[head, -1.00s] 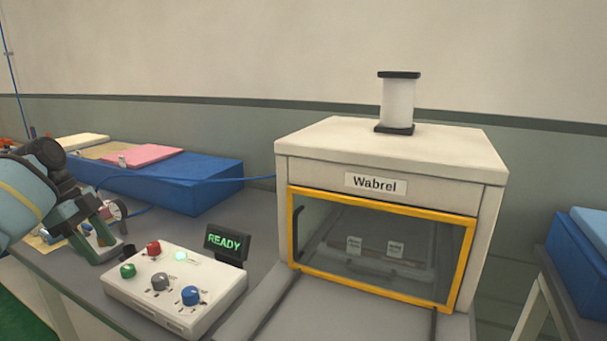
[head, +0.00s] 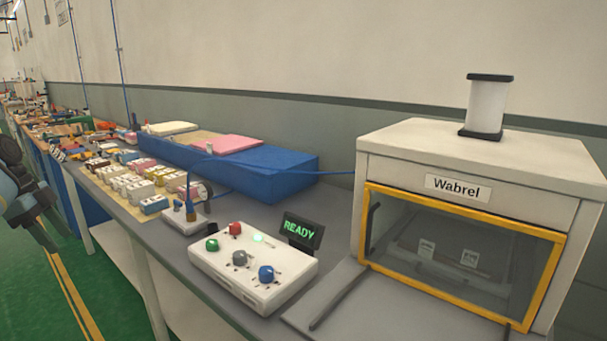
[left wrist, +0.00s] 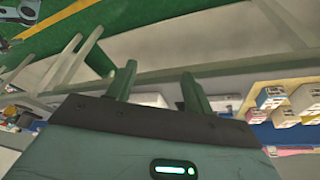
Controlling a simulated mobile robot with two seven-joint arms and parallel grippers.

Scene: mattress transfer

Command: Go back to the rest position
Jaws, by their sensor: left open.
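My left gripper (head: 42,232) is at the left edge of the head view, out over the green floor and clear of the bench. In the left wrist view its two green fingers (left wrist: 158,84) stand apart with nothing between them. The white control box (head: 252,268) sits on the grey bench with red, green, grey and blue knobs and a lit green light. Its small display (head: 302,231) reads READY. The white Wabrel machine (head: 440,160) stands at the right, its yellow-framed glass door (head: 465,250) down, with white labels visible behind the glass.
A blue block (head: 285,178) with pink and cream pads lies at the back of the bench. Several small coloured boxes (head: 130,183) fill the bench farther left. A gauge on a white base (head: 187,215) stands behind the control box. Green floor (head: 75,285) is open at left.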

